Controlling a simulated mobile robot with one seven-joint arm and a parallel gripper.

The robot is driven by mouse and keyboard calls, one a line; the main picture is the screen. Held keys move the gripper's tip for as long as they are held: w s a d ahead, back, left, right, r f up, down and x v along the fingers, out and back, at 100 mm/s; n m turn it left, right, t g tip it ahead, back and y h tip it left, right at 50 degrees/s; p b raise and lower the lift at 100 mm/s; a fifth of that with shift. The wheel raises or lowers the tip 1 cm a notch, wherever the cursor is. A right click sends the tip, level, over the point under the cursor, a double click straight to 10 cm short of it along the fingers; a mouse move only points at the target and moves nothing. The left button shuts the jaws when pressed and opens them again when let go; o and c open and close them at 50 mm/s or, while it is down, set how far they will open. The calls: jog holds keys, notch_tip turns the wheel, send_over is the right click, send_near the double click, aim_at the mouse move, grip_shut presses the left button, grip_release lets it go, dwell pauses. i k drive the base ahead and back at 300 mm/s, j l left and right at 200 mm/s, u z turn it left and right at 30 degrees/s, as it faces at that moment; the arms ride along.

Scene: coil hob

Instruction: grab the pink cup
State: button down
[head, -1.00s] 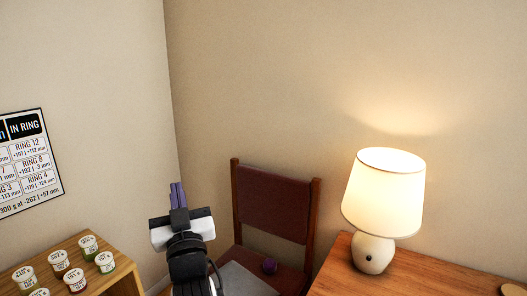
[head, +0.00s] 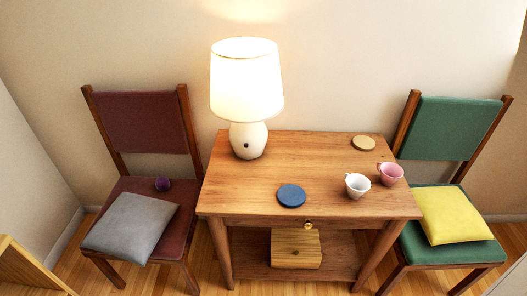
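The pink cup (head: 390,173) stands upright on the right side of the wooden table (head: 245,190), near its right edge. Its handle points to the upper left. A white cup (head: 357,185) stands just to its left and slightly nearer. My gripper is not in view in the head view now.
A lit lamp (head: 247,95) stands at the table's back left. A blue coaster (head: 291,195) and a tan coaster (head: 363,143) lie on the table. A red chair (head: 143,122) stands left, a green chair (head: 455,128) with a yellow cushion (head: 452,215) right.

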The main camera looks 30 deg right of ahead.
aim_at(390, 172)
jog(key=z, duration=0.9)
